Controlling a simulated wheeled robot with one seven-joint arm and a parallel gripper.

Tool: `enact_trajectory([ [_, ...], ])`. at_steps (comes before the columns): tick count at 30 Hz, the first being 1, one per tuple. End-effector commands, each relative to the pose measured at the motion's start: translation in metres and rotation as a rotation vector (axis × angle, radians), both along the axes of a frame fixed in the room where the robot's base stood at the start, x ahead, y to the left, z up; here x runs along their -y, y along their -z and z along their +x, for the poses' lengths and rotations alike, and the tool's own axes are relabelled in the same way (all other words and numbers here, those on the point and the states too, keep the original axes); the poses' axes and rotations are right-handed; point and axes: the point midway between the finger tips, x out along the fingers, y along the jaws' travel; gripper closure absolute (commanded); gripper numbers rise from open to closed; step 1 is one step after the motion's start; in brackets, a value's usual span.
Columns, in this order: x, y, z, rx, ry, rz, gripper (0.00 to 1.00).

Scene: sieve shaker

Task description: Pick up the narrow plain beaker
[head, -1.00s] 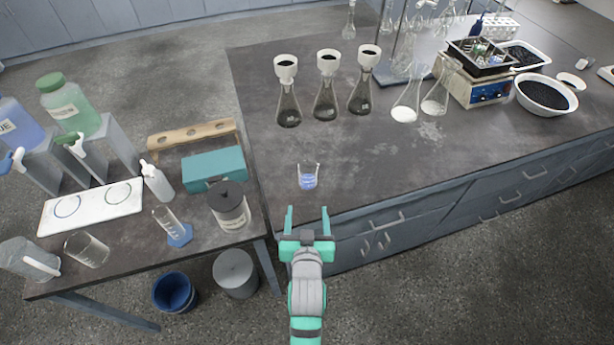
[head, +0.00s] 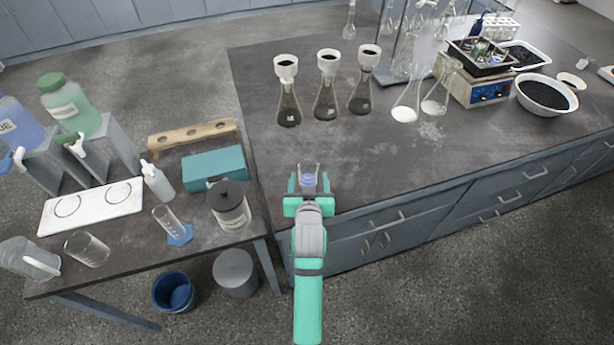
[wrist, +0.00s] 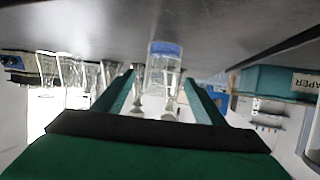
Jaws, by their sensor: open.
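A small, narrow clear beaker (head: 309,170) with blue in its lower part stands on the dark bench near its front edge. It also shows in the wrist view (wrist: 163,62), which sees the bench upside down. My gripper (head: 308,182) is open, with one green finger on each side of the beaker; the fingers (wrist: 160,88) flank it in the wrist view. I cannot tell whether either finger touches it. My gripper hides part of the beaker in the head view. Another, wider clear beaker (head: 87,249) stands on the left table.
Several flasks, three with dark-filled funnels (head: 326,95), stand farther back on the bench. A sieve shaker (head: 485,92) and a bowl of black grains (head: 545,95) are at the right. A teal box (head: 212,168) and a lidded jar (head: 230,207) are on the left table.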

Motion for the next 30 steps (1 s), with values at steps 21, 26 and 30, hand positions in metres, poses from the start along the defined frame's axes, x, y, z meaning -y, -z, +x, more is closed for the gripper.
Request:
enact_trajectory([
  [21,-0.006,0.019,0.039,0.0,-0.006,0.0,0.62],
  [26,-0.005,0.019,0.039,0.001,-0.005,0.001,0.82],
  [30,-0.005,0.019,0.038,0.001,-0.005,0.001,0.82],
])
